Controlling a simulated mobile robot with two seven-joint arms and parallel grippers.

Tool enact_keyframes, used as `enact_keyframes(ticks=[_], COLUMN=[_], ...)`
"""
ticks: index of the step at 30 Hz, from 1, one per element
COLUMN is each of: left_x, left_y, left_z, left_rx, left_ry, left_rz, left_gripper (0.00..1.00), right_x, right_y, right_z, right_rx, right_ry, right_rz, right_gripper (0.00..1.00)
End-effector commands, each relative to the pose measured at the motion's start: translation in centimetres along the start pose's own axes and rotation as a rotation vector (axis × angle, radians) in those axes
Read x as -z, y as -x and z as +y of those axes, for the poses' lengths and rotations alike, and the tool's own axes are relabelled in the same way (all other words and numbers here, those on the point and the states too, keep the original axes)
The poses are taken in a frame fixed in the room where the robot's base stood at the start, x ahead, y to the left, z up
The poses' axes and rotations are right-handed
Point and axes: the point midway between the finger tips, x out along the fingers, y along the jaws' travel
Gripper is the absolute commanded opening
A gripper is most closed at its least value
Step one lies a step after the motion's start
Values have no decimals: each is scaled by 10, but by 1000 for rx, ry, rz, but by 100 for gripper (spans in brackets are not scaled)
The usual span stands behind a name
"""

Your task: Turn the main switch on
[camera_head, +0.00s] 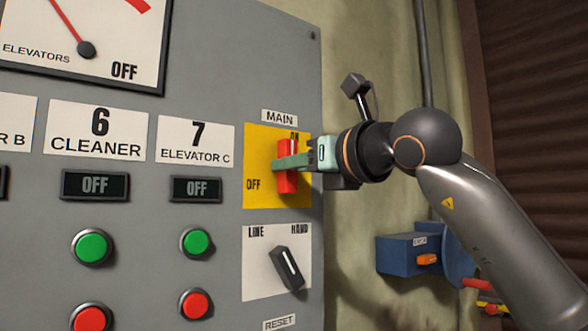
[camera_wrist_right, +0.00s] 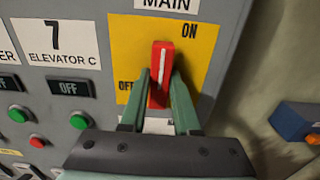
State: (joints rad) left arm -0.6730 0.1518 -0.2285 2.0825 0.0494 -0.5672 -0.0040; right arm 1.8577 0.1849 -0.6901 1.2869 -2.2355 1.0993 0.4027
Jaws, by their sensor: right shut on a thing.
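The main switch is a red handle (camera_head: 288,181) on a yellow plate (camera_head: 262,145) under the label MAIN. ON is at the plate's upper right and OFF at its lower left. The handle also shows in the right wrist view (camera_wrist_right: 163,52); it stands nearly upright, its white line pointing up, between the OFF and ON marks. My right gripper (camera_head: 286,162) is shut on the handle, one green finger on each side, as the right wrist view (camera_wrist_right: 161,88) shows. Part of the handle is hidden behind the fingers. My left gripper is not in view.
Below the plate is a black LINE/HAND selector knob (camera_head: 287,268). Green (camera_head: 196,242) and red (camera_head: 196,304) buttons and dark OFF displays (camera_head: 195,189) sit to the left. A blue box (camera_head: 408,253) is on the wall at right.

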Motion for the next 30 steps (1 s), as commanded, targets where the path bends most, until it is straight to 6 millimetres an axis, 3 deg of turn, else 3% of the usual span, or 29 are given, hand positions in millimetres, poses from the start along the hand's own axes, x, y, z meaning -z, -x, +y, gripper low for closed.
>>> enact_keyframes(ticks=[14,15,23,30], left_x=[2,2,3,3], left_y=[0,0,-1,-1], left_z=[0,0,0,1], left_rx=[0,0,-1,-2], left_ry=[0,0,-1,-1], left_rz=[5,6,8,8], left_gripper=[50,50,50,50], right_x=[1,1,0,0], right_y=[0,0,0,0], right_z=[0,0,0,0], right_rx=[-1,-1,-1,0], right_ry=[-19,-19,-17,-15], right_rz=[2,2,1,0], right_gripper=[0,31,60,60])
